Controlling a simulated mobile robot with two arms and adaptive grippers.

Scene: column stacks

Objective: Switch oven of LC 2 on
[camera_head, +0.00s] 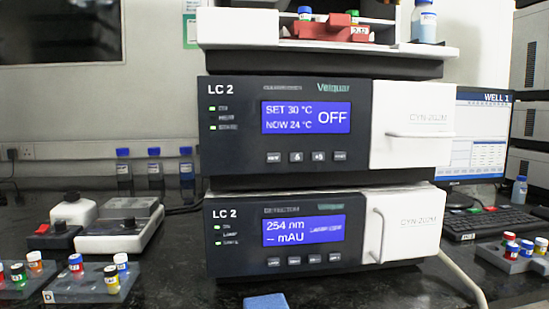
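The LC 2 column oven (285,128) is the upper dark-fronted module of the stack, in the middle of the head view. Its blue display (306,117) reads SET 30 °C, NOW 24 °C and OFF. A row of small buttons (306,157) sits under the display. Small green lights (212,108) show at the left of the panel. A white door with a handle (418,133) is on its right side. The LC 2 detector (280,236) is below it and its display reads 254 nm and -- mAU. Neither gripper shows.
Blue-capped bottles (154,167) stand behind at left. White-topped devices (118,232) and a vial rack (95,284) are on the left bench. A keyboard (490,222), monitor (482,140) and vial rack (513,256) are at right. A blue object (266,301) lies at the front.

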